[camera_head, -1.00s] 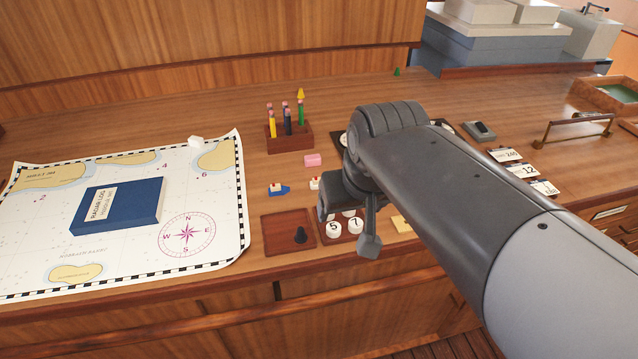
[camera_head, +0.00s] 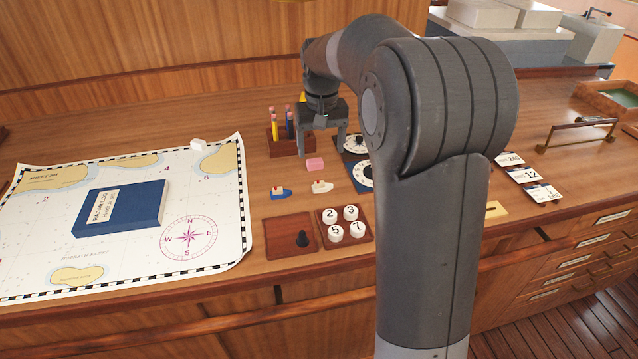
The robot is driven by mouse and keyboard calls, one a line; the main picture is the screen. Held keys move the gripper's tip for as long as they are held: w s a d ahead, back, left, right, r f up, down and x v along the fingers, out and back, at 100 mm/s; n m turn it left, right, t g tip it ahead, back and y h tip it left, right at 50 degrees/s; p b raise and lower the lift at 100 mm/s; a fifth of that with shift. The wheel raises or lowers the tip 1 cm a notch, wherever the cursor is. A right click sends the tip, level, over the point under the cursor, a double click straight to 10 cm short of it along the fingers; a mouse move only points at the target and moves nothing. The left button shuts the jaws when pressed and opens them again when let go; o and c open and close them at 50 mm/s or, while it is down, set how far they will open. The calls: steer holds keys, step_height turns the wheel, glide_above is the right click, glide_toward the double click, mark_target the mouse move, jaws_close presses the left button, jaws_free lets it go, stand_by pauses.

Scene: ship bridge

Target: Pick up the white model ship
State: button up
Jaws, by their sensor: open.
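The white model ship (camera_head: 321,187) is small, with a pale hull and a reddish top. It sits upright on the wooden counter, just right of a blue model ship (camera_head: 281,193). My gripper (camera_head: 322,150) points down with its two fingers apart and empty. In the picture it is above and behind the white ship, near a pencil block. A pink block (camera_head: 315,164) lies between my gripper and the ship. The exact height of the fingers over the counter is hard to tell.
The pencil block (camera_head: 290,146) stands left of my gripper. Dial panels (camera_head: 358,174) lie to the right, partly behind my arm. In front are a tray of numbered pegs (camera_head: 346,239) and a tray with a black peg (camera_head: 280,238). A chart (camera_head: 120,255) with a blue book covers the left.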

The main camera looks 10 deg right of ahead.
mark_target(323, 185)
steer(key=f, duration=0.7)
steer(key=w+f, duration=0.1)
steer(key=f, duration=0.3)
steer(key=shift+d+f, duration=0.25)
steer(key=c, duration=1)
steer(key=shift+r, duration=0.1)
